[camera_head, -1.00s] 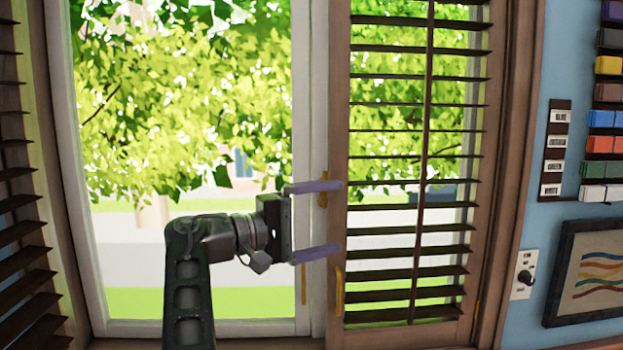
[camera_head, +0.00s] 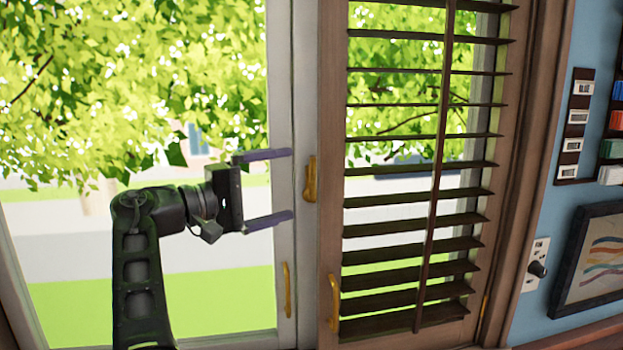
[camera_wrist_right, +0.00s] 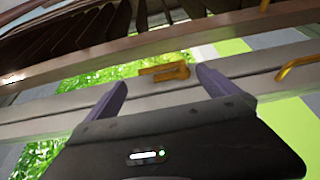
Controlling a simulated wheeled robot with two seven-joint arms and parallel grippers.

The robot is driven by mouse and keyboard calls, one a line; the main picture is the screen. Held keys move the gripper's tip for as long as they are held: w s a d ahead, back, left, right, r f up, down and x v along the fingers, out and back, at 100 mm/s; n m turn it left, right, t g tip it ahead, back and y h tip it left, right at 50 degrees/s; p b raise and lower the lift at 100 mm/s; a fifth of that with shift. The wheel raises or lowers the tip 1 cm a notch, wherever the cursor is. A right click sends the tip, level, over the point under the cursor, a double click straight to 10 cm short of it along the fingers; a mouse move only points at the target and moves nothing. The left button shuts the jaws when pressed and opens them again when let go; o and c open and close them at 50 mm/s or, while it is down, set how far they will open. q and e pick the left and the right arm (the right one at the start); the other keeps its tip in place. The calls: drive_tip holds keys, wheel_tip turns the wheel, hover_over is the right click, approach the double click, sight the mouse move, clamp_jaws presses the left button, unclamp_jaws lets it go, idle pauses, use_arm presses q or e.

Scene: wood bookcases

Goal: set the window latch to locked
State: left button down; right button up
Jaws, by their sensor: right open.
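The brass window latch (camera_head: 310,179) sits on the pale window frame (camera_head: 283,100) at the edge of the wooden shutter. In the head view its handle lies roughly upright. My right gripper (camera_head: 267,187) is open and empty, its two purple fingers pointing right toward the latch, short of it. In the right wrist view the latch (camera_wrist_right: 165,72) shows beyond and between the spread fingertips of the right gripper (camera_wrist_right: 160,82), apart from both. My left gripper is not in view.
A brass handle (camera_head: 287,290) is on the window frame below the latch, and another (camera_head: 334,303) is on the louvred shutter (camera_head: 420,200) to the right. A wall switch (camera_head: 537,268) and a framed picture (camera_head: 590,262) are farther right.

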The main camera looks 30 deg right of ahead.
sight(311, 182)
drive_tip(key=d, duration=0.5)
drive_tip(key=w+d, duration=0.1)
drive_tip(key=d, duration=0.1)
drive_tip(key=shift+d, duration=0.35)
drive_tip(key=shift+c, duration=0.4)
